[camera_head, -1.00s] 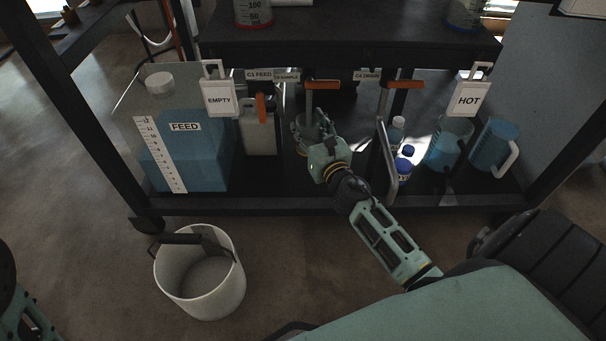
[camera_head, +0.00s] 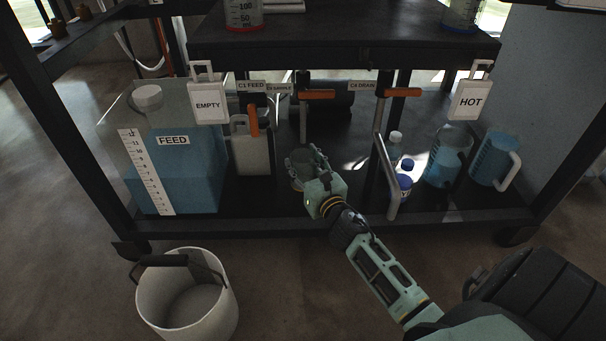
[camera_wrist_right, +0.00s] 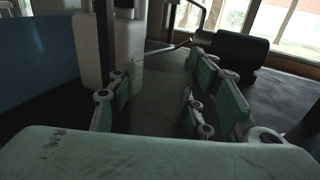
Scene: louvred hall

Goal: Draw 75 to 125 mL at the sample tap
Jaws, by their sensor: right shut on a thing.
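The sample tap has an orange lever (camera_head: 318,94) lying crosswise on a grey vertical pipe (camera_head: 303,122), right of the small sample label (camera_head: 279,88). My right gripper (camera_head: 308,163) is shut on a clear glass beaker (camera_head: 297,170), low in front of the pipe's lower end. In the right wrist view the see-through beaker (camera_wrist_right: 160,98) stands between the green finger links. It looks upright and I see no liquid in it. Whether its mouth is exactly under the outlet is hard to tell. My left gripper is out of view.
A blue feed tank (camera_head: 180,175) and a pale jerrycan (camera_head: 250,150) stand left. The drain tap's orange lever (camera_head: 402,92), capped bottles (camera_head: 404,178) and blue jugs (camera_head: 493,160) are right. A white bucket (camera_head: 190,300) stands on the floor. The dark tabletop (camera_head: 345,40) overhangs the shelf.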

